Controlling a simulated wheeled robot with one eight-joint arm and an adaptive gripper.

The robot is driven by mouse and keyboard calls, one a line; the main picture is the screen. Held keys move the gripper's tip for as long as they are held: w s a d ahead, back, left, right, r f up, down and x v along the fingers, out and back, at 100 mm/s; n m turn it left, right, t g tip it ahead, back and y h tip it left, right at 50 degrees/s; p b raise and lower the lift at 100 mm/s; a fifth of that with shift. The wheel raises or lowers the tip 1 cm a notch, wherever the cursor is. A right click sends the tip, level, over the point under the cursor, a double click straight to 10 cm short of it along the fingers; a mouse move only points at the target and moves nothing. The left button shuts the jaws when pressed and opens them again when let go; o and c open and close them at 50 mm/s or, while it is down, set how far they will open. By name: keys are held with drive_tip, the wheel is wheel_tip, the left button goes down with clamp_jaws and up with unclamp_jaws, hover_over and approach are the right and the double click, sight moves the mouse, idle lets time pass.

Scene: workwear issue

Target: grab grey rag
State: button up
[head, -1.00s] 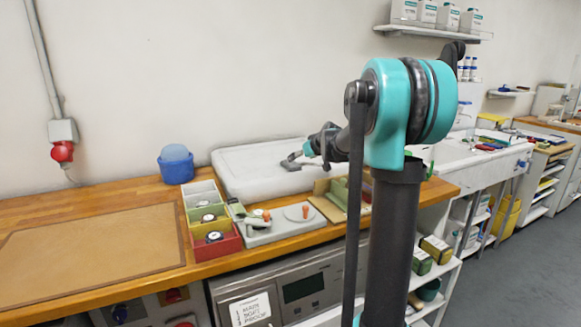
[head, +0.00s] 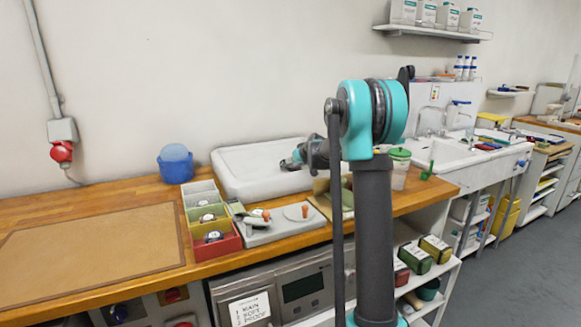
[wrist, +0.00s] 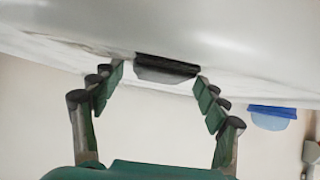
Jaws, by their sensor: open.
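I cannot pick out a grey rag for certain in either view. My gripper (head: 293,162) is over the right part of the big white lidded unit on the wooden counter, small and partly hidden by my own arm. In the wrist view my gripper (wrist: 159,79) is open, with its green-padded fingers wide apart. A dark grey flat piece (wrist: 167,69) shows between and beyond the fingertips, against the white unit (wrist: 60,25). I cannot tell what it is. Nothing is held between the fingers.
A blue tub (head: 176,170) stands left of the white unit. In front are coloured bins (head: 222,242) and a grey board (head: 285,226) with orange-knobbed parts. A green-lidded container (head: 399,154) is right of my arm. The brown mat (head: 90,255) is bare.

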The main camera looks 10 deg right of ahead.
drive_tip(key=shift+w, duration=0.1)
drive_tip(key=c, duration=1.3)
drive_tip(key=shift+o, duration=0.2)
